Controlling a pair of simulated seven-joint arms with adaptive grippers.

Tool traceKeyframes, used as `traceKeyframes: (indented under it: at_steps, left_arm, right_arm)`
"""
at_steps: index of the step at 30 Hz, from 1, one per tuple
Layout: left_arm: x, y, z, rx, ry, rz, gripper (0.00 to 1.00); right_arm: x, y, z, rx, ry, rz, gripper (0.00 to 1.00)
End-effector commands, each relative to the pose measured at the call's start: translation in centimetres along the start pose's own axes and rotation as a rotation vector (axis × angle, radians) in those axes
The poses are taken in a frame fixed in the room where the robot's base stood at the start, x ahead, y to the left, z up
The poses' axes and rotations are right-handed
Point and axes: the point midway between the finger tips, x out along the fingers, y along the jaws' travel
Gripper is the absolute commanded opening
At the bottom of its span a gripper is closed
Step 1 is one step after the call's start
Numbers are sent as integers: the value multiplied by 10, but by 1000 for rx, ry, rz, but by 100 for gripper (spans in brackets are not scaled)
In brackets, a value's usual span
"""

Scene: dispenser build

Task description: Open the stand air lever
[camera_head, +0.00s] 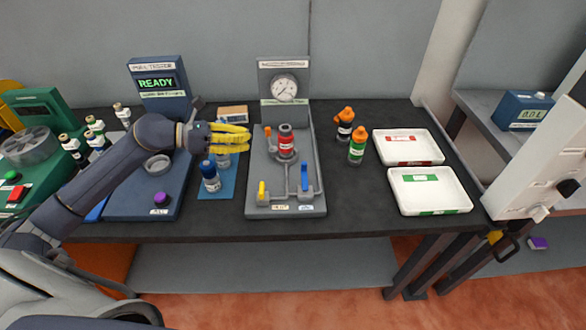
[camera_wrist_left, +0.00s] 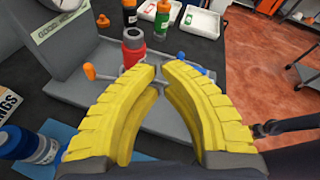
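The stand (camera_head: 256,203) is a grey base with a gauge panel behind it. A red bottle (camera_head: 286,143) stands upright on it and also shows in the wrist view (camera_wrist_left: 133,48). At its front are a yellow lever (camera_head: 262,190) and a blue lever (camera_head: 306,182), each above a label too small to read surely. In the wrist view, blue parts (camera_wrist_left: 183,57) show past the fingertips, and an orange handle (camera_wrist_left: 89,71) stands left of the bottle. My left gripper (camera_head: 248,138) hovers over the stand's left edge, yellow fingertips together and empty. My right gripper is not seen.
Blue-and-white bottles (camera_head: 210,178) stand on a blue mat left of the stand. Two orange-capped bottles (camera_head: 357,146) and two white trays (camera_head: 430,207) are to the right. A READY tester (camera_head: 157,84) is behind my left arm. The table front is clear.

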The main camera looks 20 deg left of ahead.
Motion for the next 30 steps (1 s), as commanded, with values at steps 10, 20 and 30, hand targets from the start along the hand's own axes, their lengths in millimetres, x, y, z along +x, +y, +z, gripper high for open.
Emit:
traceKeyframes:
  at_steps: [10,20,30]
  left_arm:
    - [38,-33,-39,214,183,-14,0]
    - [44,-39,-48,262,222,-13,0]
    - [46,-38,-48,261,221,-13,0]
  right_arm:
    - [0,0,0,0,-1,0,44]
    - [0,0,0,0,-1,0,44]
    - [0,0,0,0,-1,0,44]
